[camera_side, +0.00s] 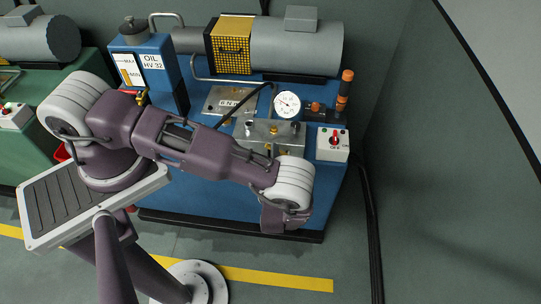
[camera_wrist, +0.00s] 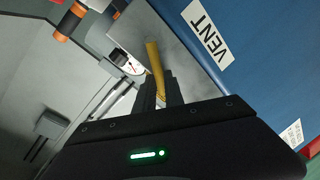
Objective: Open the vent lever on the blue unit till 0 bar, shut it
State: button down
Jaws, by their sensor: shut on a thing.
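The blue unit (camera_side: 215,200) fills the middle of the side view. Its white VENT label (camera_wrist: 208,35) shows in the wrist view, beside a bare metal plate. My gripper (camera_wrist: 158,88) is shut on the yellow vent lever (camera_wrist: 154,60), whose upper part stands out beyond the fingertips. In the side view my wrist hides the lever and the fingers. The round pressure gauge (camera_side: 287,105) stands on top of the unit; its needle is too small to read surely.
A white switch box (camera_side: 326,150) with a red knob stands right of the gauge. Orange-tipped handles (camera_side: 345,84) rise behind it. An oil tank (camera_side: 148,80) and a grey motor (camera_side: 300,45) stand at the back.

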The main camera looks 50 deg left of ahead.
jog(key=shift+w+d+r+m+y, duration=0.3)
jog(key=shift+w+d+r+m, duration=0.05)
jog(key=shift+m, duration=0.8)
jog(key=shift+w+d+r+m+y, duration=0.3)
jog(key=shift+w+d+r+m, duration=0.1)
jog(key=shift+m, duration=0.7)
jog(key=shift+w+d+r+m+y, duration=0.3)
jog(key=shift+d+m, duration=0.05)
jog(key=shift+m, duration=0.8)
jog(key=c, duration=1.4)
grip_release()
jog(key=shift+c, duration=0.2)
jog(key=v, duration=0.7)
jog(key=shift+d, duration=0.1)
